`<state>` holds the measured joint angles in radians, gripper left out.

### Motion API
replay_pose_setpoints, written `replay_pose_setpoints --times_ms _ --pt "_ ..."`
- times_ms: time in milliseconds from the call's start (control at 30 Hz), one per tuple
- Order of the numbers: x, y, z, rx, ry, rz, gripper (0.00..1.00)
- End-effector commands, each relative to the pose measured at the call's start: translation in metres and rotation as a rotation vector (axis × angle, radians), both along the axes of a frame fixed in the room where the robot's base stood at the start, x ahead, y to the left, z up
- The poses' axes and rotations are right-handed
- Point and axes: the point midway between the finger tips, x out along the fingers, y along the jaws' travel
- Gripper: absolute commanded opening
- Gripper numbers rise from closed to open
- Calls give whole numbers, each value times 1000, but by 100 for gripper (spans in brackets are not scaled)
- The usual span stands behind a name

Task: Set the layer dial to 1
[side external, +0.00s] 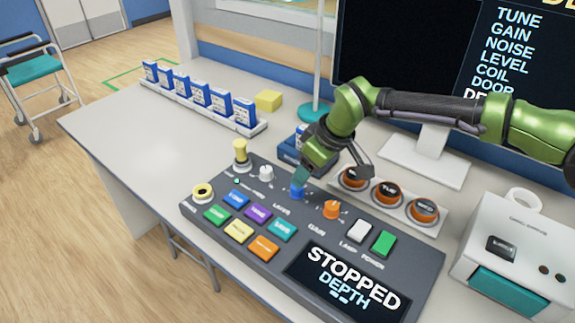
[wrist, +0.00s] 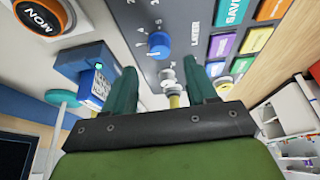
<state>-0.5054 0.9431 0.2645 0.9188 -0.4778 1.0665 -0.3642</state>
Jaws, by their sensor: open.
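The layer dial is a blue knob (side external: 297,192) on the dark control panel (side external: 225,262), with small marks around it. It also shows in the wrist view (wrist: 160,45), beside the LAYER label; I cannot tell which number it points to. My gripper (side external: 300,178) is open, its teal fingers close above the dial in the side view. In the wrist view the fingers (wrist: 163,72) stand apart, with nothing held between them. The dial lies beyond their tips there, and I cannot tell whether they touch it.
A white knob (side external: 266,173) and a yellow lever (side external: 240,152) are left of the dial, an orange knob (side external: 331,209) right. Coloured buttons lie in front. A blue holder (side external: 290,153) and orange round buttons (side external: 387,193) stand behind. The panel screen (side external: 345,283) reads STOPPED, DEPTH.

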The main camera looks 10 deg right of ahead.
Motion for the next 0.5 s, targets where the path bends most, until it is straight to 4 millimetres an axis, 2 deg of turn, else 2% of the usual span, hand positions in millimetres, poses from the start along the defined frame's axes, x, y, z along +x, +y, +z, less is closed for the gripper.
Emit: replay_pose_setpoints --times_ms 33,200,333,500 --pt "2 4 -12 0 2 2 57" --pt "10 12 -39 1 2 1 57" --pt "15 15 -52 0 0 0 57" --pt "17 17 -58 1 -1 0 57"
